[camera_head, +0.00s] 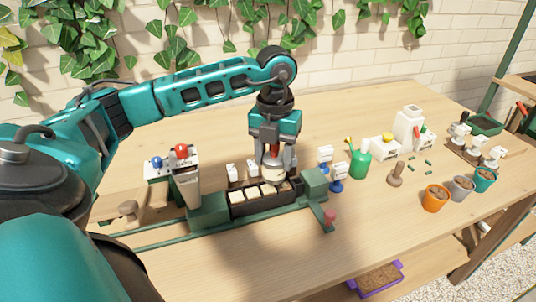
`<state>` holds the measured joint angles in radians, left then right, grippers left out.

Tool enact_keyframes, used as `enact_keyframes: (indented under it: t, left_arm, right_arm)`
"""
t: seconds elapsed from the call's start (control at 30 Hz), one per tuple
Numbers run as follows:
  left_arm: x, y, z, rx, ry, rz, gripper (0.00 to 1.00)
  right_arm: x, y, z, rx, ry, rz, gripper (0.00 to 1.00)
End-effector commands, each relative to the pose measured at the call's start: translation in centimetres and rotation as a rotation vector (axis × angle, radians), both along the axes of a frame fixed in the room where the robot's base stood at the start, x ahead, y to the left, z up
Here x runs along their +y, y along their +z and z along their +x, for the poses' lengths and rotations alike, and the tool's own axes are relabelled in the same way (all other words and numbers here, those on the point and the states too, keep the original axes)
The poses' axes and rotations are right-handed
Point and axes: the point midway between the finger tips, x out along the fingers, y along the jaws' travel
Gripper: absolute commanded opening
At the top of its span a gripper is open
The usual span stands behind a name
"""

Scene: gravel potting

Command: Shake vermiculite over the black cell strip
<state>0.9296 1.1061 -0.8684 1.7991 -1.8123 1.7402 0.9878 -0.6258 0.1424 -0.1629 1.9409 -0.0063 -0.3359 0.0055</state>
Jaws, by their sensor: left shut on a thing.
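The black cell strip (266,208) sits in a green rail fixture in the middle of the table. Several of its cells show pale cream tops; the right end looks darker. My left gripper (273,161) points straight down over the strip, shut on a cream shaker (273,174). A bit of red shows between its fingers. The shaker is just above or at the back of the strip; I cannot tell whether it touches. The gripper hides part of the strip's back edge. My right gripper is not in view.
A dispenser (187,185) with blue and red knobs stands left of the strip. Blue-based label stands (337,185) and a green watering can (360,163) stand to the right. Orange (435,200), grey (461,189) and teal (484,180) pots line the right.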

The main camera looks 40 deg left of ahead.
Motion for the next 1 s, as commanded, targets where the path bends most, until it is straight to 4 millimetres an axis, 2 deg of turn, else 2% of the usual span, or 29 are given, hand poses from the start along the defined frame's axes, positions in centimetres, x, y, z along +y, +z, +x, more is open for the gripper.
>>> enact_keyframes:
  t: [0.27, 0.5, 0.67, 0.83, 1.0]
  left_arm:
    - [-0.1, 0.4, 0.2, -0.001, 0.036, 0.000, 0.32]
    - [-0.7, 2.3, 1.4, -0.003, 0.307, -0.003, 0.32]
    - [-1.1, 3.0, 2.1, -0.002, 0.463, -0.001, 0.32]
    - [-1.2, 2.7, 2.3, -0.001, 0.526, 0.000, 0.32]
    - [-1.1, 1.5, 2.3, -0.001, 0.527, 0.000, 0.32]
  right_arm:
    - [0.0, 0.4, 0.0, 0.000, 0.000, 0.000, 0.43]
    - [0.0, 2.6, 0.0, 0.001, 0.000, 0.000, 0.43]
    - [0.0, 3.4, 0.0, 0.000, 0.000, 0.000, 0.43]
    - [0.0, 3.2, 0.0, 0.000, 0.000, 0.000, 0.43]
    - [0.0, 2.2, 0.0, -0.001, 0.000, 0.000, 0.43]
